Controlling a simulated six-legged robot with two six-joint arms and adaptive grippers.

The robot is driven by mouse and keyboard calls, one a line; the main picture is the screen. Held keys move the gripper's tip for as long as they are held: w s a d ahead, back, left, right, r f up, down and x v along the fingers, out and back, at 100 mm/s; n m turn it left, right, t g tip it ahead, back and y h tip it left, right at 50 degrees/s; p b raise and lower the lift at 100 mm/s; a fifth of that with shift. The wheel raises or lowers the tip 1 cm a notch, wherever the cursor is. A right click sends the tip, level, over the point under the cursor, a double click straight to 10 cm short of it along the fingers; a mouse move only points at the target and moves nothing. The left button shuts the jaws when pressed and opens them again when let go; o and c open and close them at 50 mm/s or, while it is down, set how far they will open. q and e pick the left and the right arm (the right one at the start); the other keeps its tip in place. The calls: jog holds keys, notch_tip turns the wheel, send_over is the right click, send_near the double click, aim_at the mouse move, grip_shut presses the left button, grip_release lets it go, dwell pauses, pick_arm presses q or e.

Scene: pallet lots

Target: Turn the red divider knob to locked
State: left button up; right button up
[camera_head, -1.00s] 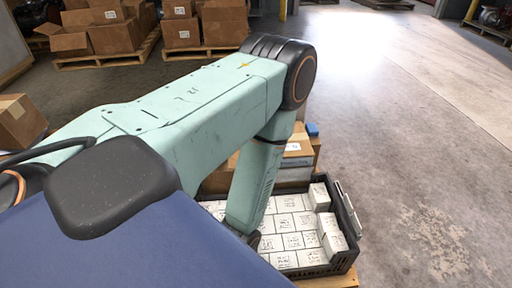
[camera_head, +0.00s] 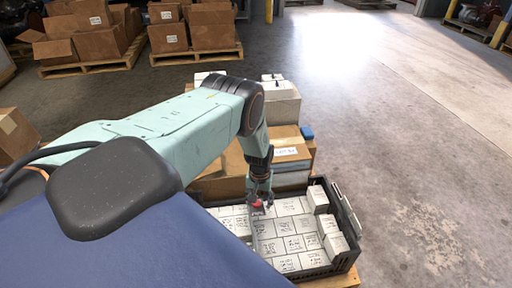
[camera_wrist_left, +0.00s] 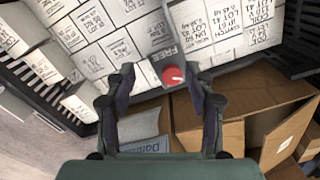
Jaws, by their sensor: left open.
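The red divider knob (camera_head: 257,204) shows just below my left gripper (camera_head: 261,191) in the head view, partly covered by it. In the left wrist view the round red knob (camera_wrist_left: 173,76) has a pale pointer mark and sits beside a grey label reading FREE (camera_wrist_left: 163,52). My left gripper (camera_wrist_left: 160,79) is open, its two fingers spread to either side of the knob. The knob lies nearer the right finger; I cannot tell whether either finger touches it. The black crate (camera_head: 351,222) around the knob holds many white boxes. My right gripper is not in view.
Cardboard boxes (camera_head: 285,140) stand directly behind the crate, one with a small blue item (camera_head: 307,132) on it. An open cardboard box (camera_wrist_left: 243,104) lies close to the right finger in the wrist view. Open concrete floor (camera_head: 420,170) lies to the right.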

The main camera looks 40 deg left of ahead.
aim_at(257, 205)
pick_arm(q)
jog(key=shift+n, duration=0.3)
jog(key=w+a+r, duration=0.2)
jog(key=a, duration=0.1)
jog(key=shift+w+a, duration=0.25)
jog(key=shift+f+b, duration=2.3)
jog(key=shift+f, duration=1.55)
grip_shut()
